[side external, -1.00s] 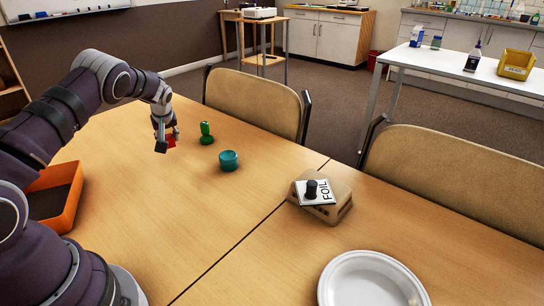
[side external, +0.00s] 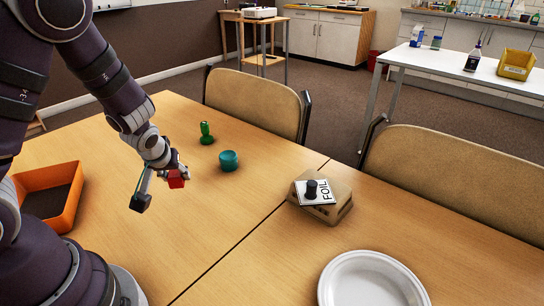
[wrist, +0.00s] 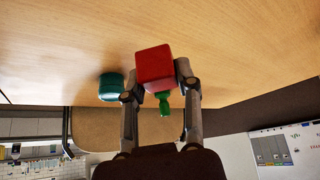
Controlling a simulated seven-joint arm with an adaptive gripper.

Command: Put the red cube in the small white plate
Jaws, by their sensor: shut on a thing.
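The red cube (side external: 176,179) is held between the fingertips of my gripper (side external: 168,172), above the table at the left. In the wrist view the red cube (wrist: 155,67) sits between the two fingers of my gripper (wrist: 157,80), which is shut on it. The white plate (side external: 371,283) lies on the table at the front right, well to the right of my gripper. It looks empty, and its near edge is cut off by the frame. The plate is not in the wrist view.
A teal cup (side external: 228,160) and a green bowling-pin-like piece (side external: 206,133) stand behind my gripper. A tan block with a FOIL card and black knob (side external: 322,196) stands between gripper and plate. An orange tray (side external: 68,207) is at left. The table's middle front is clear.

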